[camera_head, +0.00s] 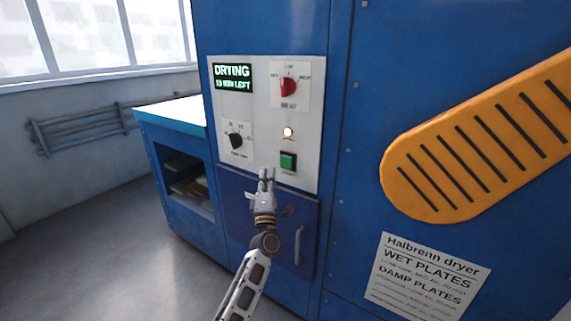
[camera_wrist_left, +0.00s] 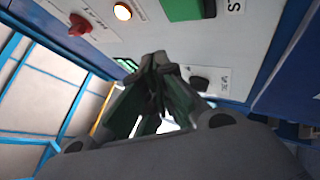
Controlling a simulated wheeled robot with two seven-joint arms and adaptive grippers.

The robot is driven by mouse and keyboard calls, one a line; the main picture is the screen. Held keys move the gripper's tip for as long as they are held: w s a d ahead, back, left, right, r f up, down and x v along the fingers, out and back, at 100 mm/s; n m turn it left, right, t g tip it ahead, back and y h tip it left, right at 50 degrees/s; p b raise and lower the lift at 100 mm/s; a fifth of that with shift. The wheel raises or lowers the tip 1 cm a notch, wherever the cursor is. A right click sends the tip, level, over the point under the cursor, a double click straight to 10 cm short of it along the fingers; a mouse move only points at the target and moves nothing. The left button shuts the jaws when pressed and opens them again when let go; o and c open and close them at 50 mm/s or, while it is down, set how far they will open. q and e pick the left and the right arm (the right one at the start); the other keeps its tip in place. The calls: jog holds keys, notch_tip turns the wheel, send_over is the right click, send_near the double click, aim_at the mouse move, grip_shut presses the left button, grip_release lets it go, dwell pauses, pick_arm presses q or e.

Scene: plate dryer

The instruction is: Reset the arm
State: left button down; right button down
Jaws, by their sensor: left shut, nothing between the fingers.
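My left gripper (camera_head: 266,174) is shut and empty in front of the lower part of the white control panel (camera_head: 248,75), just left of and below the green button (camera_head: 288,161). In the left wrist view the fingertips (camera_wrist_left: 160,58) meet close to the panel, and the green button (camera_wrist_left: 188,8) shows beyond them. I cannot tell whether the fingers touch the panel. The display (camera_head: 232,78) reads "DRYING" with minutes left. The lamp (camera_head: 288,132) is lit. The red heat knob (camera_head: 288,87) and black timer knob (camera_head: 236,141) are on the panel. My right gripper is not seen.
The blue dryer (camera_head: 370,130) fills the middle and right. A small door with a handle (camera_head: 298,245) is below the panel. An orange slotted cover (camera_head: 470,145) and an instruction sheet (camera_head: 428,278) are to the right. A low blue bench (camera_head: 160,125) and open floor (camera_head: 90,240) lie left.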

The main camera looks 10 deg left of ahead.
pick_arm(q)
jog(key=shift+f, duration=0.1)
